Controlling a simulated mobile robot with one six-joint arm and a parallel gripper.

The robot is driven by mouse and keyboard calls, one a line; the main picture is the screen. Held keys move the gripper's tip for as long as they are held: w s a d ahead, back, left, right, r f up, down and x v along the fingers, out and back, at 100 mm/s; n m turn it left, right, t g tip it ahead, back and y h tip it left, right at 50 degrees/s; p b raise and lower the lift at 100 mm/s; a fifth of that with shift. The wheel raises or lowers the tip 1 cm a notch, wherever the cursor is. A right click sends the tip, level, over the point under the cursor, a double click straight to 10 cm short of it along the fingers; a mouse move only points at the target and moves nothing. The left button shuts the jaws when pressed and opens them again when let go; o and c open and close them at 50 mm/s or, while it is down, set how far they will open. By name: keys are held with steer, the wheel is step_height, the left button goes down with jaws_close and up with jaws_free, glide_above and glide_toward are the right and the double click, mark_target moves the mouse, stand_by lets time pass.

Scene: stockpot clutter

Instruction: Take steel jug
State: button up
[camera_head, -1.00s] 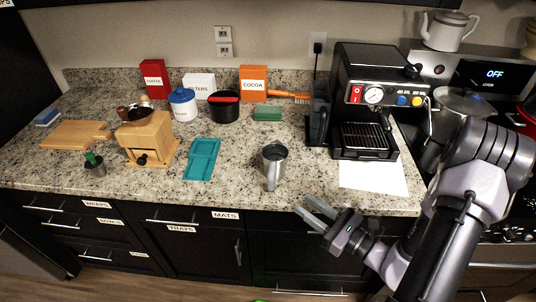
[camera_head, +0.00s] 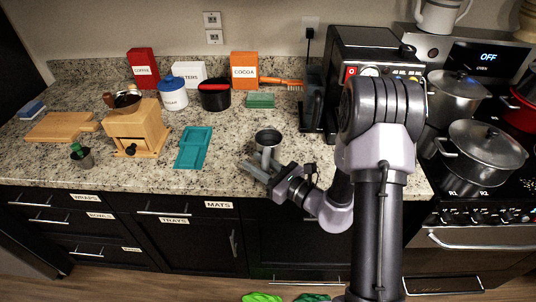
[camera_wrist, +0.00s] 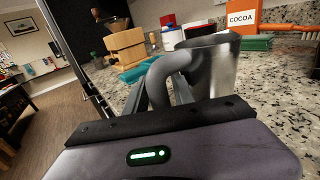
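The steel jug (camera_head: 267,138) stands upright on the granite counter near its front edge, its handle toward me. In the wrist view the jug (camera_wrist: 213,68) is close in front, with its curved handle (camera_wrist: 160,72) reaching toward my gripper. My gripper (camera_head: 262,167) is at the front side of the jug, at handle height, with its fingers apart. In the wrist view the fingers of my gripper (camera_wrist: 158,92) lie on either side of the handle's lower part. I cannot tell whether they touch it.
The espresso machine (camera_head: 372,60) stands right of the jug, partly hidden by my arm. A teal tray (camera_head: 193,148) and a wooden grinder (camera_head: 137,128) are to the left. A black container (camera_head: 214,96) and green block (camera_head: 261,101) are behind. Counter around the jug is mostly clear.

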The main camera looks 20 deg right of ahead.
jaws_close()
stand_by(1.3)
